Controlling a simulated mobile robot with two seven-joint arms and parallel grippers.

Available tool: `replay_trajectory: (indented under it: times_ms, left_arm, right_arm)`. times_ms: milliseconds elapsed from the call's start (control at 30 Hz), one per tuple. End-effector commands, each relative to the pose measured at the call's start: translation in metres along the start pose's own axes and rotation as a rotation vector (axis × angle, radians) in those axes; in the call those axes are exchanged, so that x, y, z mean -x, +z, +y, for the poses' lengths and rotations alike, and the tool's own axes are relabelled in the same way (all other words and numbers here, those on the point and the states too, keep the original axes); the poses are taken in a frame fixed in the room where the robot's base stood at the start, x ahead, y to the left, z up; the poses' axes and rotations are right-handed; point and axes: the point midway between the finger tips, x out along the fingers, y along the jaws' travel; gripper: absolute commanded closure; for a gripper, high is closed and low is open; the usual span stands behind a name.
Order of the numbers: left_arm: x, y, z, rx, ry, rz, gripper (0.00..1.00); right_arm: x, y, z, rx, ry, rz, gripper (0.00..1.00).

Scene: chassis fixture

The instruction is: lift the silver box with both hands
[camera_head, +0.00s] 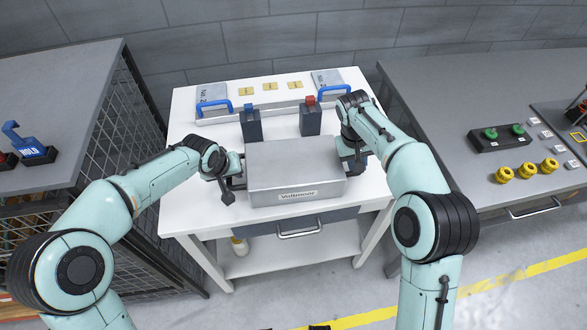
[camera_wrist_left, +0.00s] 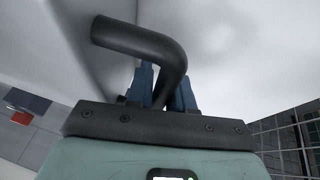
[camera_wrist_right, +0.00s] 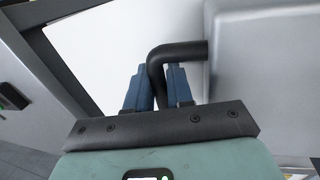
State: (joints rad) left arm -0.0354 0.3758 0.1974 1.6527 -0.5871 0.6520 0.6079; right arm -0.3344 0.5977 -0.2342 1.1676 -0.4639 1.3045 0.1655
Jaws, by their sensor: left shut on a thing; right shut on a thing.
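The silver box (camera_head: 293,165) with a label on its front is over the white table (camera_head: 185,215), between my two grippers. I cannot tell whether its base touches the table. My left gripper (camera_head: 232,172) is at the box's left side; in the left wrist view its blue fingers (camera_wrist_left: 163,85) are shut around a black bent handle (camera_wrist_left: 150,42). My right gripper (camera_head: 353,155) is at the right side; in the right wrist view its fingers (camera_wrist_right: 158,85) are shut around the other black handle (camera_wrist_right: 180,50), which joins the box wall (camera_wrist_right: 265,70).
Behind the box stand two dark blocks (camera_head: 251,125) (camera_head: 310,120), one with a red top, and a grey fixture with blue handles (camera_head: 214,107). A mesh-sided cabinet (camera_head: 60,90) is at left. A grey bench (camera_head: 450,100) with buttons and yellow knobs is at right.

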Motion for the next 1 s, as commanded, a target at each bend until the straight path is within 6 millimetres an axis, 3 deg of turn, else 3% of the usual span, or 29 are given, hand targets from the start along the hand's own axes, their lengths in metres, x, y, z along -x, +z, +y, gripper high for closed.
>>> replay_trajectory:
  times_ms: [667, 1000]
  left_arm:
    - [0.001, -0.001, 0.0, 0.0, 0.0, 0.001, 1.0]
    - [0.011, -0.008, 0.003, -0.001, 0.003, 0.01, 1.0]
  right_arm:
    - [0.001, -0.001, 0.0, -0.001, 0.0, 0.003, 1.0]
    - [0.013, -0.003, 0.003, -0.002, 0.0, 0.01, 1.0]
